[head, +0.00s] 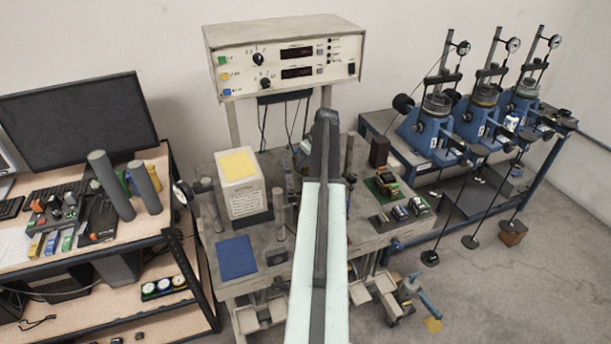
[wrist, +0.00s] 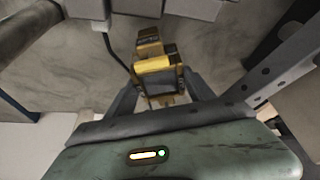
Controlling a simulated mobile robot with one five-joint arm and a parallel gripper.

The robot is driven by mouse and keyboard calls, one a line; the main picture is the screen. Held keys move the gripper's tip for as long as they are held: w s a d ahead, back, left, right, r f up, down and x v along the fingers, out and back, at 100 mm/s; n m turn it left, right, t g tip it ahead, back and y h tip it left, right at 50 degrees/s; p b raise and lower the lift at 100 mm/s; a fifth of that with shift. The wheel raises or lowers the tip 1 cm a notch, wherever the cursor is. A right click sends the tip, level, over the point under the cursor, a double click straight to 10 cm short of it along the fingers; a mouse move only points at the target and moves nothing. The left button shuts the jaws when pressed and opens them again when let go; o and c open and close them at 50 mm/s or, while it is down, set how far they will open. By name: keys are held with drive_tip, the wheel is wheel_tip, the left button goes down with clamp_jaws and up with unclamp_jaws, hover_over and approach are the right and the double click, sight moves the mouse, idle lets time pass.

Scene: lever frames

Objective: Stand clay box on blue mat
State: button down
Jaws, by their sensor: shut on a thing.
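The blue mat (head: 236,258) lies flat and bare near the front left of the middle table. My gripper (wrist: 160,97) shows in the wrist view, its two grey fingers closed around a small box (wrist: 154,66) with yellow edges and a grey face. I take this to be the clay box; its markings are too small to read. In the head view my arm reaches up over the table, and it hides the gripper and the held box. The held box is apart from the mat.
A white box with a yellow top (head: 240,180) stands just behind the mat. A grey post (head: 278,240) stands to the mat's right. A green mat with small items (head: 385,187) is on the table's right. A shelf with a monitor (head: 75,118) is at left.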

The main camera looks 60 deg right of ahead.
wheel_tip(320, 180, down, 4)
drive_tip(key=b, duration=0.4)
drive_tip(key=shift+r, duration=0.3)
drive_tip(key=shift+f, duration=0.3)
drive_tip(key=shift+a, duration=0.1)
drive_tip(key=shift+s+f+b, duration=0.1)
drive_tip(key=shift+b, duration=0.25)
